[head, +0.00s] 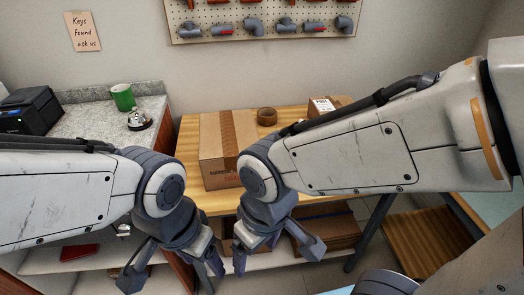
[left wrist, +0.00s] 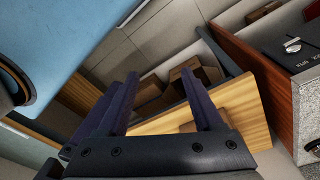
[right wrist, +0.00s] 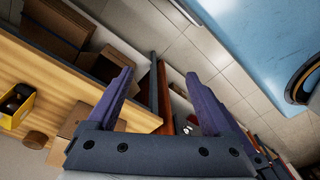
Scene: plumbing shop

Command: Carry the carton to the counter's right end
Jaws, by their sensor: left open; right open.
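The carton (head: 215,150) is a closed brown cardboard box with a tape strip and red print. It stands on the left part of the wooden bench (head: 190,135), beyond my grippers in the head view. It partly shows behind the right gripper in the right wrist view (right wrist: 75,118). The grey speckled counter (head: 90,125) is left of the bench. My left gripper (head: 212,264) and right gripper (head: 241,260) are close together in front of the bench, pointing down. Both are open and empty, apart from the carton. The right arm hides the bench's right part.
A green mug (head: 123,97) and bell (head: 138,120) stand near the counter's right end, a black printer (head: 30,112) further left. Cartons (head: 328,232) lie under the bench. A yellow dispenser (right wrist: 14,106) is on it.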

